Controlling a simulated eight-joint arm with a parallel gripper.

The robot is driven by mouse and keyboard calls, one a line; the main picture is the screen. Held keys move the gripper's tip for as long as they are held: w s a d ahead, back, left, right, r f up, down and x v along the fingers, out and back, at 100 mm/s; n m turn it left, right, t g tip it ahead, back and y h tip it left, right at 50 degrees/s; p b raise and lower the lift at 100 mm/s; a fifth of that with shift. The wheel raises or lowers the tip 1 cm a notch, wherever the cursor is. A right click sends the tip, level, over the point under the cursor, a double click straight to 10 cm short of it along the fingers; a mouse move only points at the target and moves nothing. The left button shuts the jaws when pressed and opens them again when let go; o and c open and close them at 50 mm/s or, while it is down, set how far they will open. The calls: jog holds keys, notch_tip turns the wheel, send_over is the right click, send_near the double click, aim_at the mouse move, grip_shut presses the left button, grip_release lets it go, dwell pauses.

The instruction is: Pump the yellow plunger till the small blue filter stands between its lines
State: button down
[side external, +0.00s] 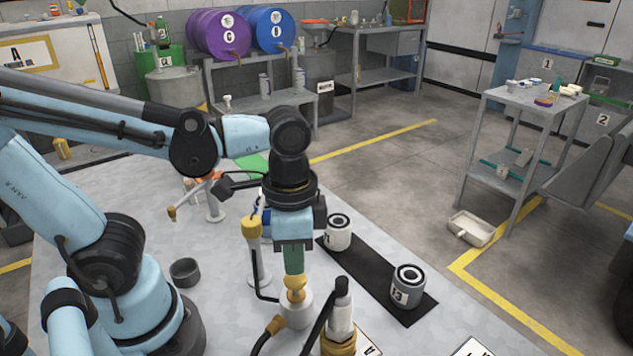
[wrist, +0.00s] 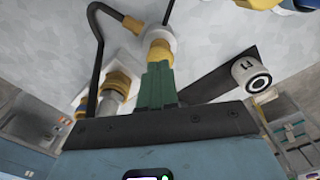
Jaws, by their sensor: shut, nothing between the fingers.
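My gripper (side external: 293,270) points straight down with its green fingers shut and empty. Its tips are right above the yellow plunger (side external: 294,286), which stands on a white round base; I cannot tell if they touch. In the wrist view the shut fingers (wrist: 158,72) line up with the yellow plunger (wrist: 158,51). A blue patch (side external: 266,222) shows behind my gripper, beside a yellow-topped post; I cannot tell whether it is the small blue filter. Its lines cannot be made out.
A dark-topped, brass-based fitting (side external: 341,318) with a black hose stands close in front. A dark cup (side external: 185,272) sits left. The yellow-topped post (side external: 252,228) stands close behind.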

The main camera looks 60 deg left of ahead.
aim_at(295, 277)
jog(key=shift+f, duration=0.1)
jog(key=shift+f, duration=1.8)
jog(key=shift+r, duration=3.8)
jog(key=w+a+f+n+t, duration=0.1)
jog(key=w+a+n+t, duration=0.5)
jog(key=w+a+t, duration=0.1)
jog(key=shift+a+f, duration=0.2)
jog(key=shift+a, duration=0.05)
